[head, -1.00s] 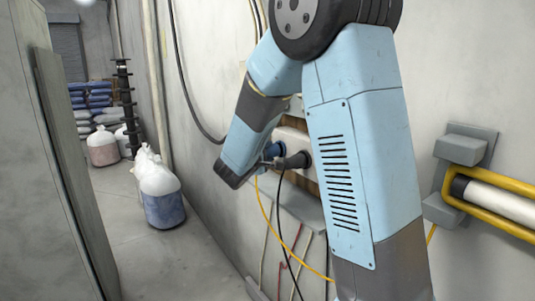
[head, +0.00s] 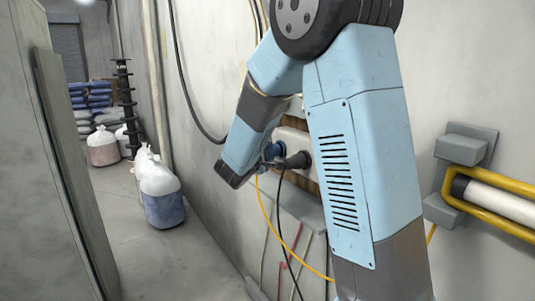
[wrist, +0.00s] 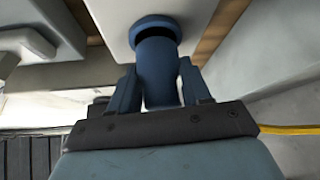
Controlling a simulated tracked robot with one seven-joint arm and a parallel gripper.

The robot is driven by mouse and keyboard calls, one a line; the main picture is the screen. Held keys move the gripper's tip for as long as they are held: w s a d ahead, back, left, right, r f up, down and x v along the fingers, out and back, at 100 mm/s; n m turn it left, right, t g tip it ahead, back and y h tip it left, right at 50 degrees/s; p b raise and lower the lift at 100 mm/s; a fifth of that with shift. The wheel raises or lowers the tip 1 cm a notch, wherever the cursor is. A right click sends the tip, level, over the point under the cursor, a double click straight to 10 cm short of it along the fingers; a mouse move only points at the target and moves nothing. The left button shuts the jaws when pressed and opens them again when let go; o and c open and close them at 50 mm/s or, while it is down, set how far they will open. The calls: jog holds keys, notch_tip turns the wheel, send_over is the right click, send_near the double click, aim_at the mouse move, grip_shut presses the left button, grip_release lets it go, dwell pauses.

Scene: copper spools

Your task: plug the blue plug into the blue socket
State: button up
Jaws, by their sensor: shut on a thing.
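The blue plug (wrist: 160,85) is between the two fingers of my gripper (wrist: 157,72), which is shut on it. In the wrist view its front end reaches the blue socket (wrist: 152,20) on the pale panel. A dark crescent shows inside the socket rim; I cannot tell how deep the plug sits. In the head view my gripper (head: 267,160) is at the panel's left side, partly hidden by my arm. A blue part (head: 274,149) shows there, but plug and socket are hard to tell apart.
A black plug (head: 297,160) sits in the panel (head: 292,139) just right of my gripper. A yellow cable (head: 266,212) hangs below my gripper. A grey box (head: 302,207) is on the wall underneath. White-topped bags (head: 163,205) stand on the floor to the left.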

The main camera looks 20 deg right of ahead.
jog(key=shift+w+d, duration=0.15)
jog(key=shift+d, duration=0.3)
jog(key=o, duration=1)
jog(key=shift+o, duration=0.2)
jog(key=v, duration=1.3)
jog(key=shift+s+a, duration=0.25)
jog(key=shift+s, duration=0.05)
jog(key=shift+d, duration=0.1)
jog(key=s+d+m+g+y, duration=0.1)
jog(key=s+d+m+g, duration=0.65)
jog(key=s+d, duration=0.55)
jog(key=s+a+r+m+y, duration=0.1)
jog(key=s+a+m+y, duration=0.1)
jog(key=s+y, duration=0.3)
jog(key=s+a+r+m+y, duration=0.1)
jog(key=s+a+m+y, duration=0.1)
jog(key=s, duration=0.7)
jog(key=a+y, duration=0.1)
jog(key=y, duration=0.1)
jog(key=shift+y, duration=0.4)
